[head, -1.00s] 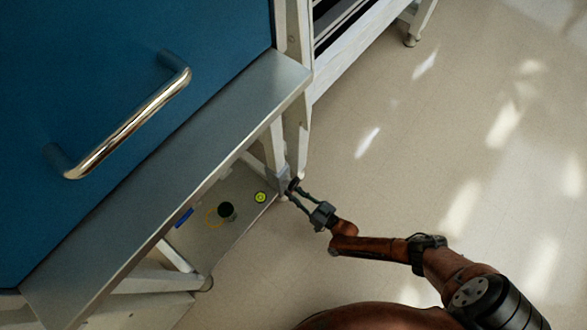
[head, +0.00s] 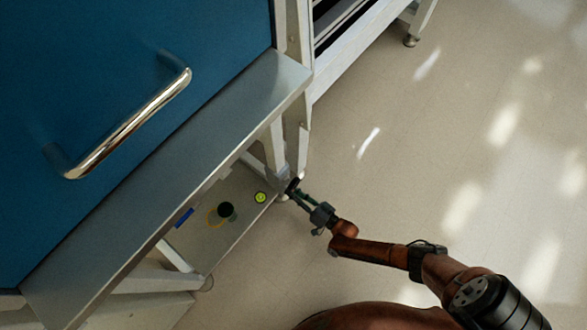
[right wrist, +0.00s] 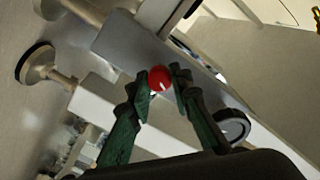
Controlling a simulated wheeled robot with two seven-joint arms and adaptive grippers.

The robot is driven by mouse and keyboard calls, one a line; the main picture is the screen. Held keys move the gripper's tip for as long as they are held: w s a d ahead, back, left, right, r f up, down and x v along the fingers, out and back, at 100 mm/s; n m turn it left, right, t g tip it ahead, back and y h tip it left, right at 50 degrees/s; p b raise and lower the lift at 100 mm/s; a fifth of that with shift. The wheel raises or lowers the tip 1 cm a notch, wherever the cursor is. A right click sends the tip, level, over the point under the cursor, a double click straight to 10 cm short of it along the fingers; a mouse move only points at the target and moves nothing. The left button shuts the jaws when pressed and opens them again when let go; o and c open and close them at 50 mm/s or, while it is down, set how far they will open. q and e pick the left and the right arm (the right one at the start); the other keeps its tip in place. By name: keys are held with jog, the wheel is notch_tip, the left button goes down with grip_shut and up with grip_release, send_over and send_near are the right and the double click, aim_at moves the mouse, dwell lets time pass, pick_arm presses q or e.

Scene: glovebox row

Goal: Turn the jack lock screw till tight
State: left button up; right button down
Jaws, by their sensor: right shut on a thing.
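The jack lock screw shows as a red round knob (right wrist: 160,78) with a small white mark in the right wrist view. It lies between the fingertips of my right gripper (right wrist: 162,84), which is shut on it. In the head view my right gripper (head: 294,190) reaches the lower leg (head: 274,148) of the glovebox frame from the right. The knob cannot be made out there, as the fingers and the frame hide it. My left gripper is not in view.
A lower shelf (head: 222,245) holds a yellow-green round level (head: 261,198), a black cylinder (head: 226,210) and a blue item (head: 184,217). A grey ledge (head: 170,180) and a blue door with a metal handle (head: 130,125) are above. The floor (head: 400,150) at right is clear.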

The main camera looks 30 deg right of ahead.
jog(key=shift+s+f+m, duration=0.1)
jog(key=shift+f+m, duration=0.05)
jog(key=shift+m, duration=7.6)
jog(key=shift+f+m, duration=0.15)
jog(key=shift+m, duration=7.6)
jog(key=c, duration=1.7)
grip_release()
jog(key=shift+a, duration=0.1)
jog(key=shift+c, duration=0.2)
jog(key=v, duration=1.2)
